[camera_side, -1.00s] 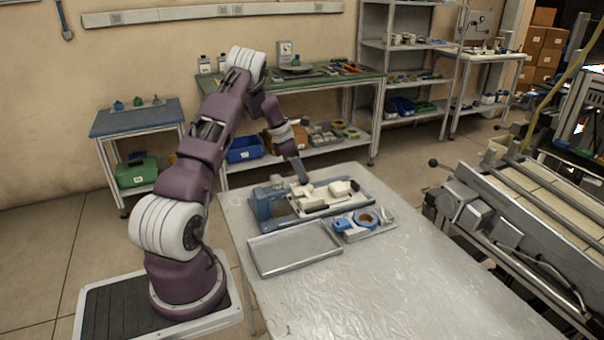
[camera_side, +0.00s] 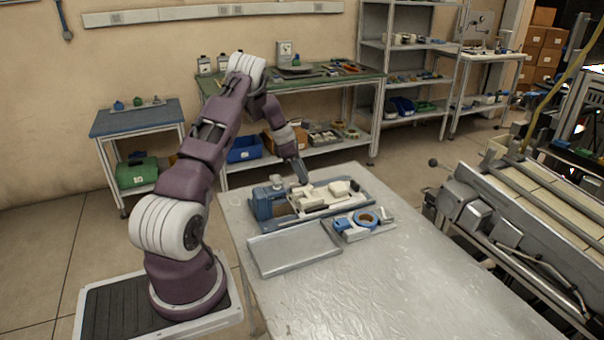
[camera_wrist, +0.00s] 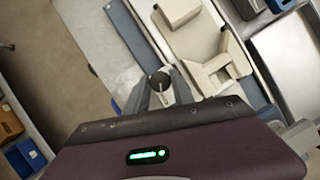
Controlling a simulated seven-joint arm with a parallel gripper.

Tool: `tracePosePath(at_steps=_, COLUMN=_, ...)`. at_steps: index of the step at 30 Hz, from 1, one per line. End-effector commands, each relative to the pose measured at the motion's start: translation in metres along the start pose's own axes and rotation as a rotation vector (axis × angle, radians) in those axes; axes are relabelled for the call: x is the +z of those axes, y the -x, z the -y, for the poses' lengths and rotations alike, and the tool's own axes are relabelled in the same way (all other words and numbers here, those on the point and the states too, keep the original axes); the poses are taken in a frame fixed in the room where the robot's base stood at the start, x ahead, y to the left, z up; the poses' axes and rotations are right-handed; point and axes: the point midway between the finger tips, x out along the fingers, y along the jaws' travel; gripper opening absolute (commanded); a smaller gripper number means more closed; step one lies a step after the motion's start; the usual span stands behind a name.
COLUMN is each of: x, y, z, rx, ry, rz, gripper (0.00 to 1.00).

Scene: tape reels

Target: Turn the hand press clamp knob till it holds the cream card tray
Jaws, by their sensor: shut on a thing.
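In the wrist view my gripper (camera_wrist: 161,92) is closed around a dark round knob (camera_wrist: 158,79) with a pale mark on its face. In the side view my gripper (camera_side: 304,180) is low over the back edge of the hand press (camera_side: 265,204), which is blue-grey; the knob cannot be made out there. Cream parts (camera_side: 322,196), which look like the card tray, lie on the press bed. In the wrist view the cream tray (camera_wrist: 195,42) is right of the knob, with raised cream pieces on it. Contact between clamp and tray cannot be made out.
An empty grey tray (camera_side: 294,250) lies at the table's front left. The front right of the table (camera_side: 430,270) is clear. A roller machine (camera_side: 510,215) stands beyond the table's right side.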

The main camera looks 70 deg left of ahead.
Motion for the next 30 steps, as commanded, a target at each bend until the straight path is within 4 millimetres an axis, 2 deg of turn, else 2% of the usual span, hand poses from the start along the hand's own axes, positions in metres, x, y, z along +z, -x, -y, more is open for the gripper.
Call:
tracePosePath(at_steps=21, x=0.0014, y=-0.001, z=-0.0039, rx=-0.244, ry=-0.594, rz=-0.002, gripper=0.0)
tracePosePath(at_steps=30, x=0.0019, y=-0.0007, z=-0.0038, rx=-0.295, ry=-0.715, rz=-0.002, gripper=0.0)
